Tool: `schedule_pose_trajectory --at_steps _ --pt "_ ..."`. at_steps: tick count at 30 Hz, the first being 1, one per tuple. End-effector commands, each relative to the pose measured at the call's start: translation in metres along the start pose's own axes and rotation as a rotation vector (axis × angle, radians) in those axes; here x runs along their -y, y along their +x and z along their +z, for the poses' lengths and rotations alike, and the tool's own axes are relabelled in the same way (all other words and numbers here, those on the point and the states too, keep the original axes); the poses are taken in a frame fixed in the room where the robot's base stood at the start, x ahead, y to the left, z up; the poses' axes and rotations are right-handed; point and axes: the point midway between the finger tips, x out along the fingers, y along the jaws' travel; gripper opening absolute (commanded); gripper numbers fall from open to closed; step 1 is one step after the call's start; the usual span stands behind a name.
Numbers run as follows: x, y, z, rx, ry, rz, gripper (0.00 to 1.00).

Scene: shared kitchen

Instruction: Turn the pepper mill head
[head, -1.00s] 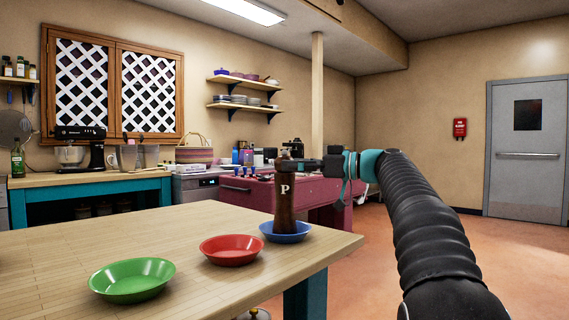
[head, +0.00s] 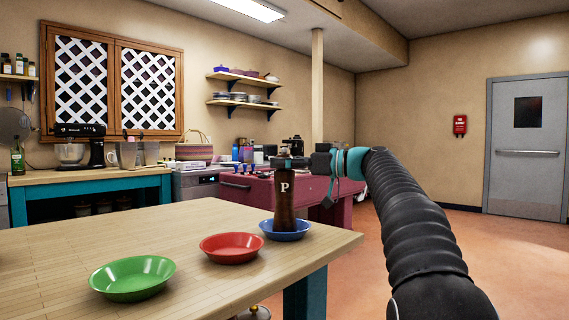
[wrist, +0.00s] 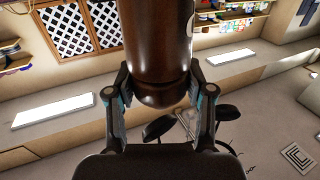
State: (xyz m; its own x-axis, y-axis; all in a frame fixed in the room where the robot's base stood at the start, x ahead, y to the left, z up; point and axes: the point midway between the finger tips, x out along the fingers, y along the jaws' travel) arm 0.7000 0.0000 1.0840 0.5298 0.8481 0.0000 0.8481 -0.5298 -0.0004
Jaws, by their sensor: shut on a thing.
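The dark brown pepper mill (head: 284,208), marked with a white P, stands upright at the blue dish (head: 299,235), seemingly in it. My gripper (head: 291,163) reaches in from the right at the mill's head and is shut on it. In the wrist view, the mill (wrist: 160,45) comes down from the top edge, with part of its white letter at its right side. The fingers of my gripper (wrist: 160,92) lie on both sides of its rounded head. The exact contact is partly hidden.
A red dish (head: 231,248) and a green dish (head: 132,278) stand to the left on the wooden table (head: 120,235). The table's right edge is close to the mill. A dark red counter (head: 245,195) stands behind. Open floor lies to the right.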

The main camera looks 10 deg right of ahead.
Motion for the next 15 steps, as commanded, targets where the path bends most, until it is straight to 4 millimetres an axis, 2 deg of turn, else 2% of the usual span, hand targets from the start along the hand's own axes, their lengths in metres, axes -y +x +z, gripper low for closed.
schedule_pose_trajectory --at_steps 8,15 --pt "0.0015 0.0002 0.0040 0.000 -0.003 0.066 0.18" --pt "0.0025 0.0003 0.0066 -0.002 -0.005 0.233 0.18"
